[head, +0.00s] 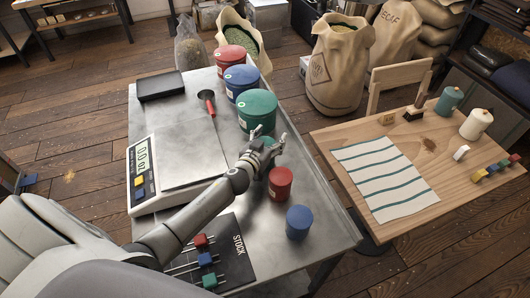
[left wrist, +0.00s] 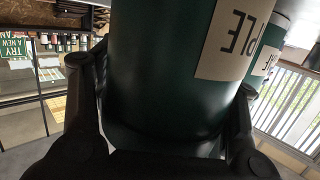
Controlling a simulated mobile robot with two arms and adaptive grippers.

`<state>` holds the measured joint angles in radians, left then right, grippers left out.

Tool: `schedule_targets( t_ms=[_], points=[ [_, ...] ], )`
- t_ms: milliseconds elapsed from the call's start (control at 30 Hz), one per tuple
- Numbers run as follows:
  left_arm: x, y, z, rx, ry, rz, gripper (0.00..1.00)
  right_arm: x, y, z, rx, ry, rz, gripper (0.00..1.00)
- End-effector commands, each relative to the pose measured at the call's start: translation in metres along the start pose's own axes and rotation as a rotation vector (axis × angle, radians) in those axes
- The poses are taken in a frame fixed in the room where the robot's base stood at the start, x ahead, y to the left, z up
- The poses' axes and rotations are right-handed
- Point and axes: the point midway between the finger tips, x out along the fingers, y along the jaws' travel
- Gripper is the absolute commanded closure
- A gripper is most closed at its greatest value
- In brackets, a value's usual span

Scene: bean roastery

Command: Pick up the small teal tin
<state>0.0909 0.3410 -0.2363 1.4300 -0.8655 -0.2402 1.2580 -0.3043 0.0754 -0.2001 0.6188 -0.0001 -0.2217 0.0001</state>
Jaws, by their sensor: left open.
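The small teal tin (head: 268,142) stands on the metal table, partly hidden by my left gripper (head: 270,136). In the left wrist view the teal tin (left wrist: 165,85) fills the middle, with a pale lettered label on its right side. The fingers of my left gripper (left wrist: 165,125) are open, one on each side of it. I cannot tell whether they touch it. My right gripper is in neither view.
A large green tin (head: 257,110) stands just behind, with large blue (head: 242,83) and red tins (head: 229,58) beyond. A small red tin (head: 280,184) and a small blue tin (head: 299,222) stand nearer. A scale (head: 145,178) is at left.

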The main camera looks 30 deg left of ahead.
Motion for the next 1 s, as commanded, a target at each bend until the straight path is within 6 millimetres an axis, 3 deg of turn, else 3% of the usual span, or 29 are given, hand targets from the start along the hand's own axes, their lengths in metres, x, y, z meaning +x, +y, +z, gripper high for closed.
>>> schedule_targets(
  t_ms=[67,367,767,1000],
  points=[
    [0.0,0.0,0.0,0.0,0.0,0.0,0.38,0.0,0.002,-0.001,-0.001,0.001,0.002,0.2],
    [0.0,0.0,0.0,0.0,0.0,-0.001,0.77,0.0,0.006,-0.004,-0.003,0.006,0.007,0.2],
    [0.0,-0.001,-0.002,0.001,0.001,-0.001,0.78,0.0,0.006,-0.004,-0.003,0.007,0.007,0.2],
    [-0.003,-0.001,-0.014,0.002,0.004,0.0,0.78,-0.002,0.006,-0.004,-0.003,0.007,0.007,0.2]
  ],
)
